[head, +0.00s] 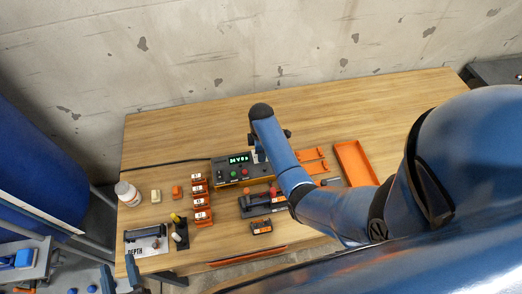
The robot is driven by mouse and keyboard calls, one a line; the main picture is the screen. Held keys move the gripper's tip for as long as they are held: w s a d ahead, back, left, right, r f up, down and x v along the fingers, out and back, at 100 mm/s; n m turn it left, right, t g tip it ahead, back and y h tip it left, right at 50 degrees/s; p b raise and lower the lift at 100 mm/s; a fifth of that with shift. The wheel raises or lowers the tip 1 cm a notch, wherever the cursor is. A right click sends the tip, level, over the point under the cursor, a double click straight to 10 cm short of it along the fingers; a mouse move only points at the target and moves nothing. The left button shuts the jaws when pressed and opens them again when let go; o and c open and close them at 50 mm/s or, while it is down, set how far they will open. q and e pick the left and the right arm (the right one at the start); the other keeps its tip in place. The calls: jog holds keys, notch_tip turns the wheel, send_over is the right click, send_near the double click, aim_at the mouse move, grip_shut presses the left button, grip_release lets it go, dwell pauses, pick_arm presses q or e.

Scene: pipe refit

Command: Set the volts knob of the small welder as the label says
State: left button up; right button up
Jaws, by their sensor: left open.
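The small welder (225,172) looks to be the dark box with an orange base at the middle of the table, with a lit green display and small red and green controls. The display text is too small to read surely. My right arm reaches over the welder's right end and covers part of it; I cannot make out the volts knob or its label. The right gripper is mostly hidden beneath that arm, so its jaws cannot be judged. My left gripper (120,282) is at the bottom left, below the table's front edge, open and empty, well away from the welder.
Orange numbered blocks (202,217) stand in a row left of the welder. A dark tool (256,204) lies in front. An orange tray (355,164) is at right. The table's back is clear.

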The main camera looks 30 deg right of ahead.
dwell(0.3)
notch_tip(320, 180, up, 11)
jog(key=b, duration=0.1)
dwell(0.5)
jog(key=shift+w+f, duration=0.1)
dwell(0.4)
jog(key=w+d+r+m+t, duration=0.1)
jog(key=w+r+m+t, duration=0.4)
jog(key=w+t, duration=0.4)
jog(key=s+a+r+m+t+b, duration=0.1)
jog(key=s+a+m+t+b, duration=0.2)
jog(key=s, duration=0.7)
jog(key=s+a+r+m+t+b, duration=0.1)
jog(key=s+m+t, duration=0.25)
jog(key=s, duration=0.55)
jog(key=s+a+r+m+t+b, duration=0.1)
jog(key=s+m+t+b, duration=0.3)
jog(key=s, duration=0.6)
jog(key=s+a+f+n+g, duration=0.1)
jog(key=s+f, duration=0.4)
jog(key=s, duration=0.1)
jog(key=shift+s+n+g, duration=0.35)
jog(key=shift+s, duration=0.05)
